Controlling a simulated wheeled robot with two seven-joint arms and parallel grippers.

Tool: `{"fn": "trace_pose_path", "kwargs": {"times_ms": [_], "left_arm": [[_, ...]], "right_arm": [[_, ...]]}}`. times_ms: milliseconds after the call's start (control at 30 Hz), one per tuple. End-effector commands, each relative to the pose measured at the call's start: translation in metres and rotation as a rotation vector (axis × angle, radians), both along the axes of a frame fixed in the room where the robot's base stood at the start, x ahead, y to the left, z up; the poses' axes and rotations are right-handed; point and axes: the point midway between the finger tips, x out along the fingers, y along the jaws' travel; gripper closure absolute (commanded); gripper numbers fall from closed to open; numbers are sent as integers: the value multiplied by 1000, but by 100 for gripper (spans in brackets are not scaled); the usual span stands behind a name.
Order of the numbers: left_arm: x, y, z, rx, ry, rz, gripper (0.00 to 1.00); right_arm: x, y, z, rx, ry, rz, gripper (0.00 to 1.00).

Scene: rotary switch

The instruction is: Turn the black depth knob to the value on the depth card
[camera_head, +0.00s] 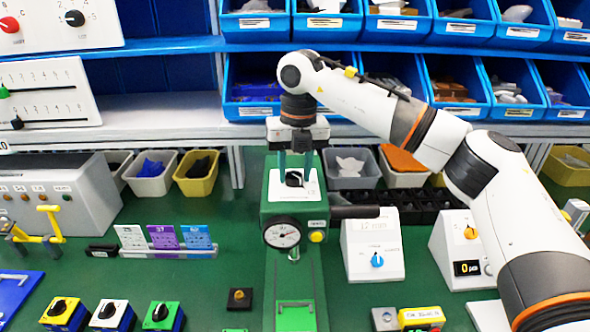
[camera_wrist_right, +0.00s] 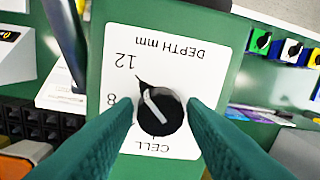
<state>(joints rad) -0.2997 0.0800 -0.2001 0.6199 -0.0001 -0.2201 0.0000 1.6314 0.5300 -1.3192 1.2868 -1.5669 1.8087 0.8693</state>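The black depth knob (camera_head: 294,179) sits on a white dial plate on top of the green machine (camera_head: 283,300). In the right wrist view the knob (camera_wrist_right: 160,111) has a white line and a pointed tip aimed up-left, close to the mark 12. The plate (camera_wrist_right: 185,45) reads DEPTH mm, upside down, with 8 and 12 visible. My right gripper (camera_head: 295,160) is above the knob, its green fingers apart, one on each side in the wrist view (camera_wrist_right: 161,110). My left gripper is out of view.
A round gauge (camera_head: 282,234) and a black handle (camera_head: 354,212) are on the machine. A white box with a blue knob (camera_head: 377,260) stands to its right. White, purple and blue cards (camera_head: 163,238) stand in a rack at left. Blue bins (camera_head: 257,107) are behind my right arm.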

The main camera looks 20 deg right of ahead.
Motion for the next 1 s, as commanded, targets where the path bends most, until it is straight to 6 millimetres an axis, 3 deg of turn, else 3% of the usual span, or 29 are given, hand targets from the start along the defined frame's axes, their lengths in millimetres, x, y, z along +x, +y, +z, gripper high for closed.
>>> {"fn": "trace_pose_path", "kwargs": {"times_ms": [100, 467, 1000], "left_arm": [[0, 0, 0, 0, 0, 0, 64], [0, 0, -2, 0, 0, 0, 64], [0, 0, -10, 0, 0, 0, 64]], "right_arm": [[0, 0, 0, -1, 2, 1, 46], [-1, 0, 5, -1, 3, 3, 46], [-1, -6, 106, -2, 2, 0, 46]]}}
